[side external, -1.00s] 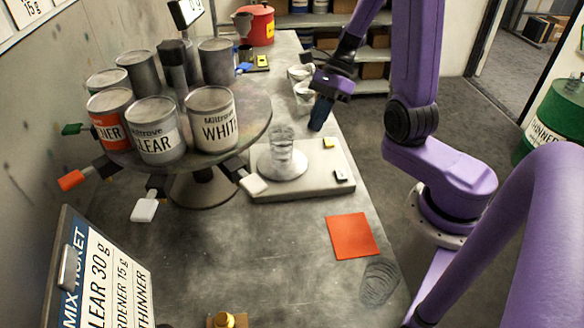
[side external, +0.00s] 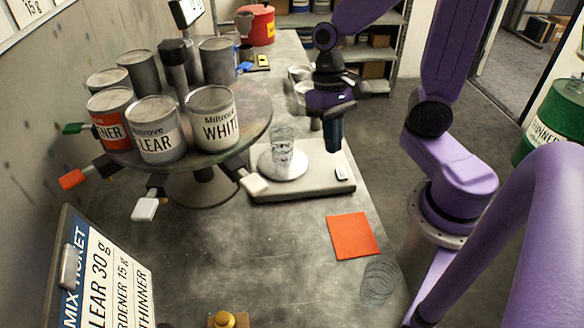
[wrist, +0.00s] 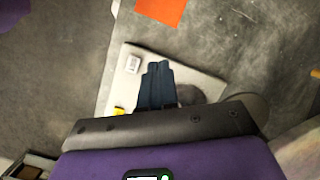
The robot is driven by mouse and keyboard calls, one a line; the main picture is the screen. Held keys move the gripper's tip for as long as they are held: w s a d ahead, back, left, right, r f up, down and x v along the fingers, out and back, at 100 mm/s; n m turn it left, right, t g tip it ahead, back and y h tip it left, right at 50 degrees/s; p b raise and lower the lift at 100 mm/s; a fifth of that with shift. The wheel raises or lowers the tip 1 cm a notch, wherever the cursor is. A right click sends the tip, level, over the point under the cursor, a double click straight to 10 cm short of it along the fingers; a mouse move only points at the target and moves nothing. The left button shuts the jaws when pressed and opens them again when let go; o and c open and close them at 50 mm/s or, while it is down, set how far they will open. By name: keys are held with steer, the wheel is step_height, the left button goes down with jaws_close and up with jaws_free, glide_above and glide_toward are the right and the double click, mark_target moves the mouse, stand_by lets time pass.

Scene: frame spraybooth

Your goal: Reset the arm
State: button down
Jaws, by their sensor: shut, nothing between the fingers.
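My gripper (side external: 333,134) hangs pointing down at the right edge of the bench, above the right back part of the scale (side external: 310,184). Its dark blue fingers are together with nothing between them. In the wrist view the shut fingers (wrist: 157,85) show over the pale scale (wrist: 195,83). A clear cup (side external: 282,148) stands on the scale's round pan (side external: 283,168), to the left of my gripper and apart from it.
A turntable (side external: 262,125) carries several cans, with coloured handles sticking out around its edge. An orange square (side external: 352,236) lies on the bench in front of the scale. A mix ticket board (side external: 105,275) stands front left. Clear cups (side external: 300,75) stand behind my gripper.

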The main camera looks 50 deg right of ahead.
steer(key=s+a+r+n+t+h, duration=0.1)
steer(key=s+a+r+n+t, duration=0.1)
steer(key=s+n, duration=0.7)
steer(key=n, duration=0.6)
steer(key=shift+a+r+t, duration=0.2)
steer(key=shift+a+t, duration=0.05)
steer(key=shift+t, duration=0.15)
steer(key=shift+s, duration=0.1)
